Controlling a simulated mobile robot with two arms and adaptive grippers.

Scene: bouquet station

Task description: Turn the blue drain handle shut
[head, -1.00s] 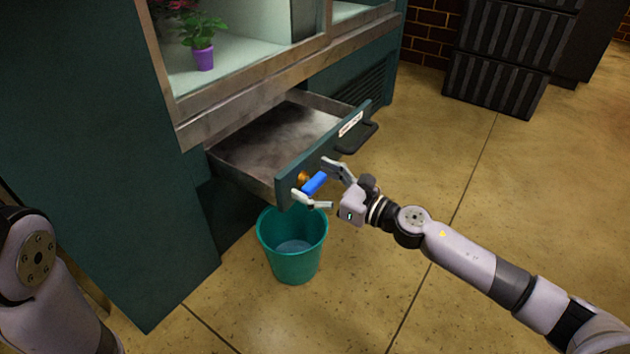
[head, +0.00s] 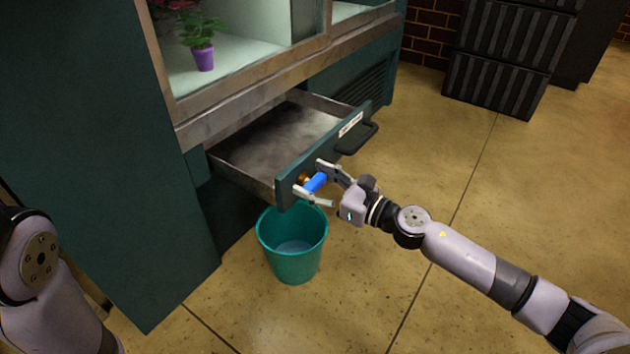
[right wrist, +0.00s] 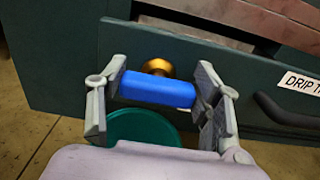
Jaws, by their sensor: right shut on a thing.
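The blue drain handle (head: 316,182) sits on a brass fitting (head: 303,178) on the front of the pulled-out drip tray drawer (head: 333,150). In the right wrist view the blue handle (right wrist: 157,89) lies roughly crosswise below the brass fitting (right wrist: 158,67). My right gripper (head: 314,180) is shut on the handle, with one finger at each end; the fingers also show in the right wrist view (right wrist: 160,92). My left gripper is not in view; only part of my left arm shows at the lower left of the head view.
A teal bucket (head: 292,262) stands on the floor under the drawer front, with what looks like some liquid in it. A black pull handle (head: 358,138) sticks out of the drawer front. A potted plant (head: 203,50) stands inside the cabinet.

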